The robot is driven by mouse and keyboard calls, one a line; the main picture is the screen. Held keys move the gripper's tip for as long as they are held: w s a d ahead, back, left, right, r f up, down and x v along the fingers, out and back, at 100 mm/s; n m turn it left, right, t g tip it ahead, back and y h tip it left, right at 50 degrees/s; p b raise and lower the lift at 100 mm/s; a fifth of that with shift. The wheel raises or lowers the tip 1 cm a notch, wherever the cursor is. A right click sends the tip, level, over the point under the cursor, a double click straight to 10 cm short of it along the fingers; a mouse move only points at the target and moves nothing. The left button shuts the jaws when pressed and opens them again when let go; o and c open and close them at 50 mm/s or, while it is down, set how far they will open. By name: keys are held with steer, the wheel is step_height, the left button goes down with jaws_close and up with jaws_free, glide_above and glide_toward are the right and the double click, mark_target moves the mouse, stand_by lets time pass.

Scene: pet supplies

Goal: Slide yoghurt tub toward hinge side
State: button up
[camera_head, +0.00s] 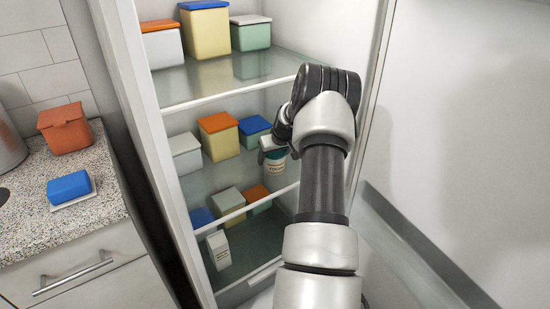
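A white yoghurt tub (274,168) with a teal label stands on the middle shelf (225,178) of the open fridge, near its right side. My arm reaches in from the front right. My gripper (268,147) is at the top of the tub, and I cannot tell whether it touches it. The fingers are small and partly hidden by my wrist, so whether they are open or shut is unclear. The open fridge door (460,130) is on the right, which is the hinge side.
Behind and left of the tub are a green box with a blue lid (254,130), a yellow box with an orange lid (219,137) and a white box (186,153). More boxes fill the shelves above and below. A white carton (218,250) stands low. A counter (100,205) is left.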

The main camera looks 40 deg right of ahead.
steer(key=shift+d, duration=0.15)
steer(key=o, duration=1.4)
steer(key=shift+c, duration=0.2)
steer(key=p+v, duration=0.3)
steer(key=v, duration=1.4)
steer(key=shift+r+p, duration=0.2)
steer(key=shift+p, duration=0.1)
steer(key=shift+s, duration=0.15)
